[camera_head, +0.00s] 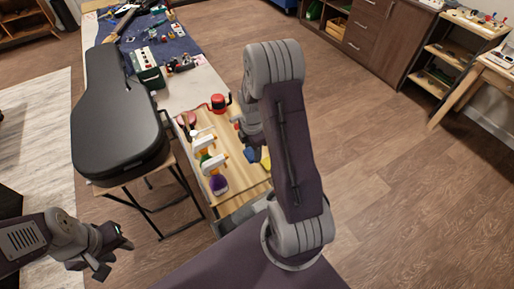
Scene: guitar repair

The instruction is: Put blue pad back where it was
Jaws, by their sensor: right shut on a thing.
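The blue pad (251,155) shows as a small patch just below my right gripper (252,147), over the right side of the wooden tray. My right gripper is shut on it; the fingertips are mostly hidden behind my own arm. A yellow pad (265,160) shows right beside the blue one, partly hidden by the arm. My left gripper (114,257) is open and empty at the lower left, over the floor and away from the tray.
The wooden tray (233,184) holds spray bottles (217,183) on its left and a red container (219,103) at its back. A black guitar case (115,120) lies on a stand to the left. A long workbench (188,88) with tools stretches behind. Floor on the right is clear.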

